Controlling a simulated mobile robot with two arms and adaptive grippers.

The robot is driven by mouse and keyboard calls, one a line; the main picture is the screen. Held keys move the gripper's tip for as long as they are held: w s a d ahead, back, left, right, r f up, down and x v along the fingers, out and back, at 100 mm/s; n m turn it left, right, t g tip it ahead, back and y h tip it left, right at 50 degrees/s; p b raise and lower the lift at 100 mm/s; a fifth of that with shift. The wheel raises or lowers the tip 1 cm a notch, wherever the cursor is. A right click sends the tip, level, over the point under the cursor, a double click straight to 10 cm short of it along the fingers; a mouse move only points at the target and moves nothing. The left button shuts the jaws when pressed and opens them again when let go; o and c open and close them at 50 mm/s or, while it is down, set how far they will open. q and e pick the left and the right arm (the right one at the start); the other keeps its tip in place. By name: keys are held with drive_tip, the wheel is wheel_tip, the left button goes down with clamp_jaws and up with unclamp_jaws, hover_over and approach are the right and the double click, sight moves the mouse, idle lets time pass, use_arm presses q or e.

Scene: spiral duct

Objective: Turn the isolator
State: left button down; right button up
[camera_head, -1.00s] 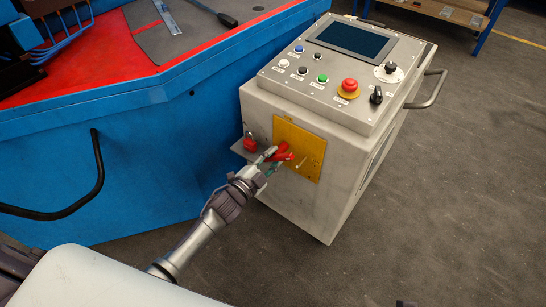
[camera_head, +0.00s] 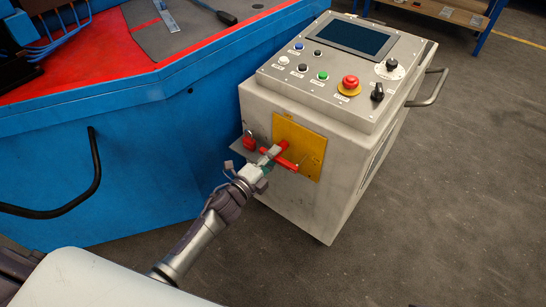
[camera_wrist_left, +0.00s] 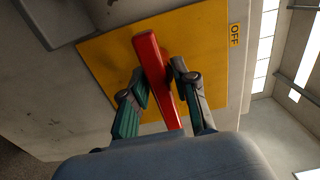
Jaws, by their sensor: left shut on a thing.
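The isolator is a red handle (camera_head: 290,165) on a yellow plate (camera_head: 313,145) on the side of the grey control cabinet. In the head view it slants down to the right. My left gripper (camera_head: 271,158) is shut on the handle, one finger on each side, as the left wrist view also shows (camera_wrist_left: 160,85). The gripper hides part of the handle. My right gripper is not in view.
A red padlock (camera_head: 249,143) hangs at the cabinet's left, by a small grey shelf (camera_head: 238,148). The cabinet top (camera_head: 310,90) carries buttons, a screen and a red emergency stop (camera_head: 350,84). A blue machine (camera_head: 150,150) stands left. The floor at right is clear.

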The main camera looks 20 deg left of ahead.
use_arm(q)
drive_tip(key=shift+f, duration=0.1)
idle(0.4)
drive_tip(key=c, duration=1.1)
unclamp_jaws()
drive_tip(key=shift+s, duration=0.1)
drive_tip(key=v, duration=1.2)
